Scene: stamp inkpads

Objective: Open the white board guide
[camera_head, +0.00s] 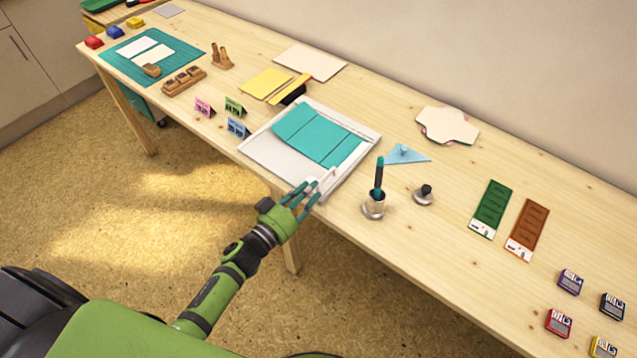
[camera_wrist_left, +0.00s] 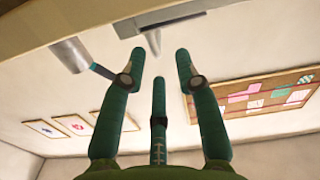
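The white board (camera_head: 262,152) lies on the table with a teal sheet (camera_head: 318,134) on it. Its guide seems to be the small white piece (camera_head: 327,181) at the board's near right corner; whether it is open or closed is hard to tell. My left gripper (camera_head: 310,190) is at this corner with its fingers spread. In the left wrist view the gripper (camera_wrist_left: 160,58) has nothing between its fingers, and a small white tab (camera_wrist_left: 153,40) shows just past the tips. Contact cannot be made out. My right gripper is out of sight.
A metal cup (camera_head: 374,206) with a teal-handled tool stands close to the right of my gripper. A teal triangle (camera_head: 407,154) and a small dark-knobbed weight (camera_head: 424,195) lie beyond it. Small stand-up cards (camera_head: 237,128) are left of the board. The table's front edge is close.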

